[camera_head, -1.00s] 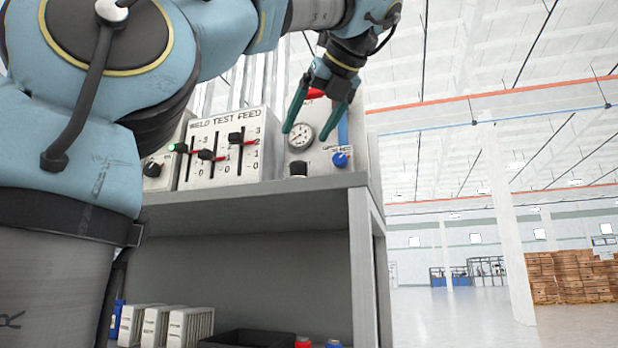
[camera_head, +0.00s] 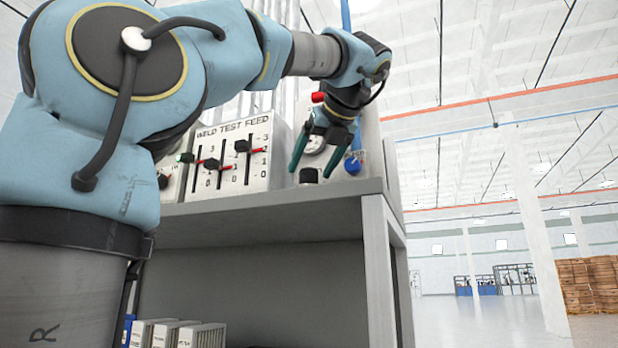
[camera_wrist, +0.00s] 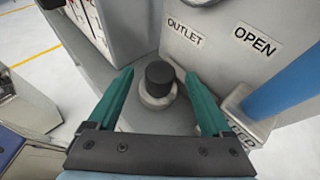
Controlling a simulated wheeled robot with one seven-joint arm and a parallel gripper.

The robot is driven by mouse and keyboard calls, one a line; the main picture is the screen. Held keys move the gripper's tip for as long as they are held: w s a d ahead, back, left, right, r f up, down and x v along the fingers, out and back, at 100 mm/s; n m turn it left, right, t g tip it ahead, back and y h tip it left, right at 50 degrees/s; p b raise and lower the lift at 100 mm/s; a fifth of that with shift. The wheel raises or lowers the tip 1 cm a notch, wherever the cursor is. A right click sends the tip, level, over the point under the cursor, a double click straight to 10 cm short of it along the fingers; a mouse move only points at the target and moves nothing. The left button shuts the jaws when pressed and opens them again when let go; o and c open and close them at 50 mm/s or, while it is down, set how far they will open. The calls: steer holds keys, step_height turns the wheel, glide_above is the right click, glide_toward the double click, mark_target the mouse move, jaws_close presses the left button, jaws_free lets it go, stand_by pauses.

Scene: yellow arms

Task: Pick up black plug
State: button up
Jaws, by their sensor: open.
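The black plug (camera_head: 308,176) is a short dark cylinder on the grey shelf top, in front of the gauge panel. In the wrist view the black plug (camera_wrist: 160,74) sits upright on a light round fitting (camera_wrist: 157,96). My gripper (camera_head: 309,168) has two green fingers, spread open and empty. In the head view its fingertips are just above and around the plug. In the wrist view my gripper (camera_wrist: 158,75) has one finger to the left and one to the right of the plug, with gaps on both sides.
A panel with sliders (camera_head: 228,155) stands left of the plug. In the wrist view a blue pipe (camera_wrist: 283,92) is near the right finger, and a panel marked OUTLET and OPEN (camera_wrist: 225,45) rises behind.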

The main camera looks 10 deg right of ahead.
steer(key=shift+x, duration=1.4)
steer(key=shift+c, duration=0.2)
steer(key=shift+r, duration=0.1)
jaws_close()
